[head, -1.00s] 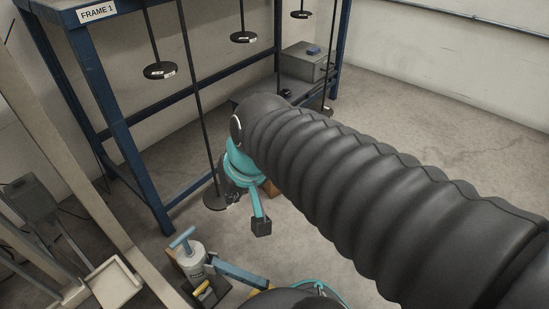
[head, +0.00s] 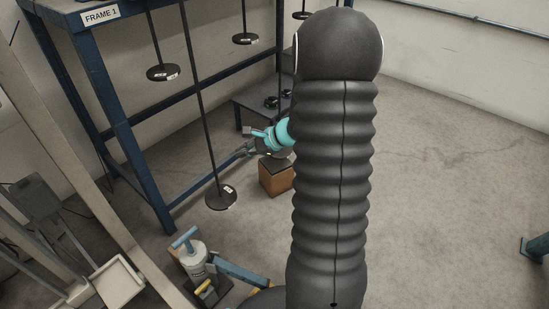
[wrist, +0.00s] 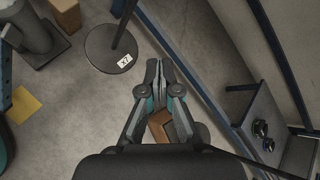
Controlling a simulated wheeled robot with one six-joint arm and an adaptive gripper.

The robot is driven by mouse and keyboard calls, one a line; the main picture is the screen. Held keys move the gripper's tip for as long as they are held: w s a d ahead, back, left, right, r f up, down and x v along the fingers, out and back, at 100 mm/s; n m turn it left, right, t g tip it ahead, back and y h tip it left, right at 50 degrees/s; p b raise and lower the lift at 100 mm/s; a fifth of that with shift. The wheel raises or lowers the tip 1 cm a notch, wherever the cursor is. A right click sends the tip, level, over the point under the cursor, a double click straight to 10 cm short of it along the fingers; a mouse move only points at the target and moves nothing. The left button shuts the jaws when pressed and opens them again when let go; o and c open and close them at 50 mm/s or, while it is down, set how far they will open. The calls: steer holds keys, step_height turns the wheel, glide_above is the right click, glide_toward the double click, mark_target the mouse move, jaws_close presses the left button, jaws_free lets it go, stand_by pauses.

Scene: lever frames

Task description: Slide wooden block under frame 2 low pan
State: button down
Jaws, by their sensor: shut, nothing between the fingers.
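A wooden block (head: 274,180) with a dark top stands on the floor, right of a low round black pan (head: 221,197) that hangs on a long rod. The pan also shows at the upper left in the wrist view (wrist: 103,52), with a white label. My gripper (head: 241,153) is shut and empty, above the floor between block and pan in the head view. Its closed fingertips (wrist: 160,64) are right of the pan in the wrist view. Brown wood (wrist: 159,124) shows partly behind the fingers. No frame 2 sign is readable.
A blue frame (head: 140,165) signed FRAME 1 stands at the left, with smaller black pans (head: 163,73) hanging higher. A low dark table (head: 262,108) stands behind the block. A grey pump (head: 196,262) stands in front.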

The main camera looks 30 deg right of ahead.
steer(key=w+d+f+m+t+h, duration=0.2)
steer(key=d+f+m, duration=0.5)
steer(key=d+f, duration=0.3)
steer(key=m+t+h, duration=0.1)
steer(key=m+h, duration=0.3)
steer(key=m, duration=0.3)
glide_toward(276, 163)
steer(key=x, duration=0.5)
steer(key=shift+w+a+r, duration=0.15)
steer(key=shift+w+r, duration=0.1)
steer(key=shift+w, duration=0.2)
steer(key=shift+w+f, duration=0.25)
steer(key=shift+f, duration=0.5)
steer(key=shift+f+b, duration=0.1)
steer(key=shift+b, duration=0.4)
